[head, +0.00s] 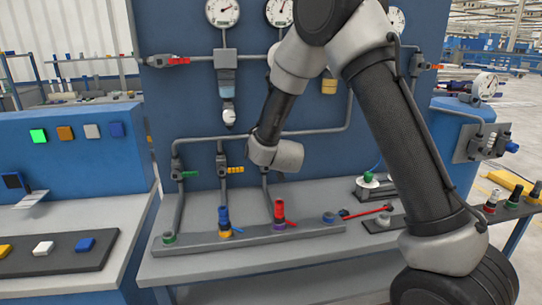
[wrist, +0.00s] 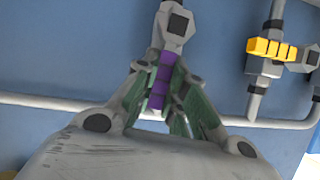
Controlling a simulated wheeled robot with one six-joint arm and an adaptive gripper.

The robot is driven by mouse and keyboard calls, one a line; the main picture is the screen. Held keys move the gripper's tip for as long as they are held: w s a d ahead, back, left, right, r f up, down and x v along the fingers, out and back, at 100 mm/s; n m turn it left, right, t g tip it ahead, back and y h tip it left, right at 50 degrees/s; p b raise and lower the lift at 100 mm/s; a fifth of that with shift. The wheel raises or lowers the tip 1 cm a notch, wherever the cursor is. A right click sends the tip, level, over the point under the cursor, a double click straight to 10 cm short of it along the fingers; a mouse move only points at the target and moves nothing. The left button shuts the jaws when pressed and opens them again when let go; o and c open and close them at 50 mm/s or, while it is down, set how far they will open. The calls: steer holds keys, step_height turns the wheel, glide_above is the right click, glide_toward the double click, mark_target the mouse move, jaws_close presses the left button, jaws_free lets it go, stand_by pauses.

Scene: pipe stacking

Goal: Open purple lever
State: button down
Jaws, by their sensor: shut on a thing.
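The purple lever (wrist: 160,82) shows in the wrist view, running down from its grey valve (wrist: 174,24). It lies roughly at right angles to the yellow lever (wrist: 271,49). My gripper (wrist: 167,88) has its green-grey fingers on both sides of the purple lever and is shut on it. In the head view my wrist link (head: 278,155) is in front of the panel and hides the purple lever and the fingers.
The yellow lever (head: 235,170) and green lever (head: 188,174) sit on pipes to the left in the head view. Below, a grey rack (head: 250,239) on the bench (head: 165,268) holds colored fittings. A red lever (head: 368,212) lies to the right. Gauges (head: 222,12) line the panel top.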

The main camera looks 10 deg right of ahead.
steer(key=shift+a+n+h, duration=0.35)
steer(key=shift+n+h, duration=0.05)
steer(key=shift+n, duration=0.1)
stand_by(0.3)
steer(key=c, duration=1.5)
jaws_free()
steer(key=shift+a, duration=0.1)
steer(key=shift+o, duration=0.2)
steer(key=shift+s+r, duration=0.1)
steer(key=v, duration=1.1)
steer(key=shift+s, duration=0.35)
steer(key=shift+r, duration=0.25)
